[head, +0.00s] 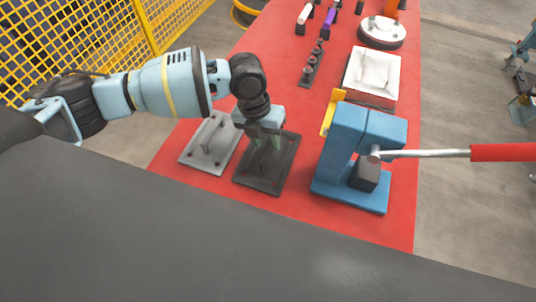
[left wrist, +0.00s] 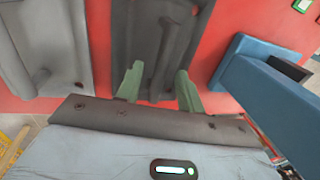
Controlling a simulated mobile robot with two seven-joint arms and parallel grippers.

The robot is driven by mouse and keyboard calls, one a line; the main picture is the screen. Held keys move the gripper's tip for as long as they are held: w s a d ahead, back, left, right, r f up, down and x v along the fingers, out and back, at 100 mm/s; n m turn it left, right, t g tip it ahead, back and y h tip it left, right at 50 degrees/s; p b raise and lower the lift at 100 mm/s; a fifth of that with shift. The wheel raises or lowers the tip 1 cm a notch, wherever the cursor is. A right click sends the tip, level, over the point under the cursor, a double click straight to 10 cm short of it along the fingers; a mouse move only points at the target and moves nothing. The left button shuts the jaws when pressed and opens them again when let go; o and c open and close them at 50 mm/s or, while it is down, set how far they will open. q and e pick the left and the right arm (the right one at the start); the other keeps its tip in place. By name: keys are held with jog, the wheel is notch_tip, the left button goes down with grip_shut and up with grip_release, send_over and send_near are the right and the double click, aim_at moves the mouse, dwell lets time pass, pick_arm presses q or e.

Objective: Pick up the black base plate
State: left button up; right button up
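The black base plate (head: 262,182) lies flat on the red table, with a raised post or handle on its middle. My left gripper (head: 266,143) is directly above it, pointing down. In the left wrist view its two green fingers (left wrist: 159,88) are spread apart, with the dark post of the black base plate (left wrist: 140,40) between or just beyond them. I cannot tell whether the fingers touch it. My right gripper is not in view.
A grey plate (head: 208,157) lies just left of the black one. A blue press (head: 345,150) with a red-handled lever (head: 503,152) stands close on the right. A white tray (head: 371,78), a round part (head: 382,31) and small parts lie further back on the red table (head: 290,100).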

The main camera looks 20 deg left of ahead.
aim_at(267, 145)
pick_arm(q)
jog(key=shift+d+f, duration=0.2)
jog(key=shift+f, duration=0.55)
jog(key=shift+d+f, duration=0.15)
jog(key=shift+f, duration=0.6)
jog(key=shift+r, duration=0.1)
grip_shut()
jog(key=shift+r, duration=0.1)
notch_tip(267, 145, up, 10)
jog(key=shift+f, duration=0.1)
